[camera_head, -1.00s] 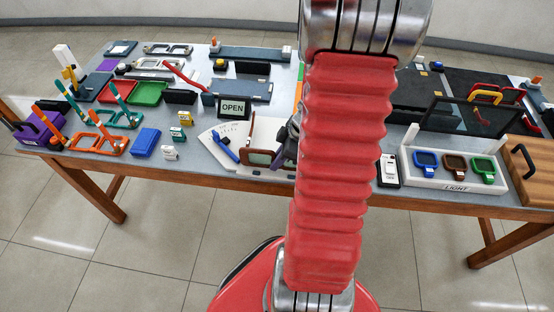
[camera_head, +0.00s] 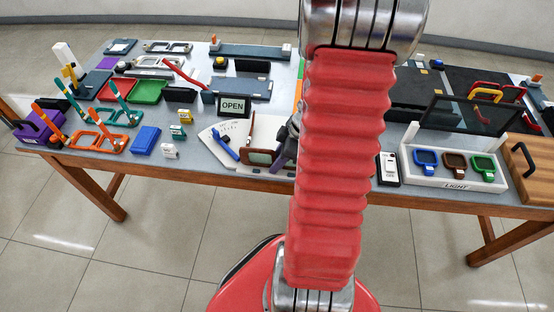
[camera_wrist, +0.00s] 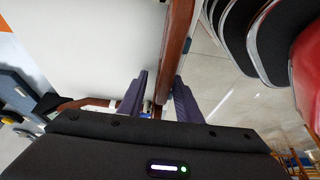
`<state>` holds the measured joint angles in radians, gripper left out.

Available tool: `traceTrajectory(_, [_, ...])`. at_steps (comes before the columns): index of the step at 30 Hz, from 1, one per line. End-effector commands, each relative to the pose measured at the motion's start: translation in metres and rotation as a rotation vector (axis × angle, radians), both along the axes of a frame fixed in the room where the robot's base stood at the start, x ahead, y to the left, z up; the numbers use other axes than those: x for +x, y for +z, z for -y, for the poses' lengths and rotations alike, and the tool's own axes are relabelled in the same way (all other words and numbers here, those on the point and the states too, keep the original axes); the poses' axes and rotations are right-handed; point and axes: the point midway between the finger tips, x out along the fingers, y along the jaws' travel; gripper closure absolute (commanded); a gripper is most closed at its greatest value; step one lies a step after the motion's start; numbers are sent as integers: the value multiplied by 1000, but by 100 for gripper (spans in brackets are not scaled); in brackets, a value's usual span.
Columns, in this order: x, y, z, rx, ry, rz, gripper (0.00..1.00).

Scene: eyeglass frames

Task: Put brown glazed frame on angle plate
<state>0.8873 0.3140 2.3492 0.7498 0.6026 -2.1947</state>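The brown glazed frame (camera_head: 258,157) stands near the table's front edge in the head view, just left of my arm. Its right part is hidden behind my gripper (camera_head: 286,150). In the wrist view my gripper (camera_wrist: 163,88) has its two dark fingers apart, with a gap between the tips. A brown piece (camera_wrist: 82,103), likely the frame, shows left of the fingers, partly hidden by the gripper body. I cannot tell whether the fingers touch it. A pale plate (camera_head: 208,132), perhaps the angle plate, lies left of the frame with a blue tool (camera_head: 224,146) on it.
An OPEN sign (camera_head: 233,106) stands behind the pale plate. A blue block (camera_head: 145,140) and small labelled blocks lie to the left. The table's wooden front edge (camera_head: 150,169) is close.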

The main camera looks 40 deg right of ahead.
Motion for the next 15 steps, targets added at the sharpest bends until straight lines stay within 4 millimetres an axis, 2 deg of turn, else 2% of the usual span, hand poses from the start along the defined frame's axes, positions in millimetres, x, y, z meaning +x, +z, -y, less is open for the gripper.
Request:
traceTrajectory(8, [-1,6,2,-1,0,2,69])
traceTrajectory(15, [-9,30,9,-3,-2,2,69])
